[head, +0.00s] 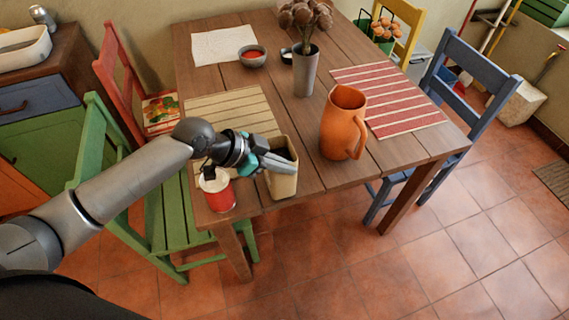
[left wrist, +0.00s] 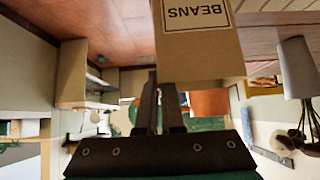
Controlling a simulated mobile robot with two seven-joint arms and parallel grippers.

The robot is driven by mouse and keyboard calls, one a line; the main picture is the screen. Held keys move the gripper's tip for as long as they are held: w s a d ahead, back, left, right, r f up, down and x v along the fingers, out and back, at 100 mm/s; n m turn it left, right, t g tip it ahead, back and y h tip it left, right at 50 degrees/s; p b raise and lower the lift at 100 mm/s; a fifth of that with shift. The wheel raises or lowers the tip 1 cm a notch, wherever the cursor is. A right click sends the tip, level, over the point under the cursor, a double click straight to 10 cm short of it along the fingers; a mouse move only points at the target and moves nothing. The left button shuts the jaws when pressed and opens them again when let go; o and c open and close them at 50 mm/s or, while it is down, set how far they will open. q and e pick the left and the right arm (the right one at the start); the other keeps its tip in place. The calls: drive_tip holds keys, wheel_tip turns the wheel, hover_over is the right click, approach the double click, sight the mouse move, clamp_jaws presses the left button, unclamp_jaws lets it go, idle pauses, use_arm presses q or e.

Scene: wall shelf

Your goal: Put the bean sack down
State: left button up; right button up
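The bean sack (head: 284,184) is a tan, upright bag with a dark open top, at the near edge of the wooden table (head: 300,135) in the head view. In the left wrist view the sack (left wrist: 200,55) shows its BEANS label upside down. My left gripper (head: 277,163) is at the sack's top, and its fingers (left wrist: 166,88) are close together on the rim, apparently shut on it. Whether the sack's base touches the tabletop cannot be told. My right gripper is in neither view.
A red jar with a white lid (head: 217,190) stands left of the sack, close by. An orange pitcher (head: 341,122) stands to the right. A grey vase (head: 305,72), a bowl (head: 252,56) and placemats (head: 388,98) are farther back. A green chair (head: 180,220) is at the left.

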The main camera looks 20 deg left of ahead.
use_arm(q)
drive_tip(key=o, duration=0.4)
drive_tip(key=shift+o, duration=0.2)
drive_tip(key=shift+r, duration=0.2)
drive_tip(key=p+v, duration=0.2)
drive_tip(key=v, duration=1)
drive_tip(key=shift+f, duration=0.1)
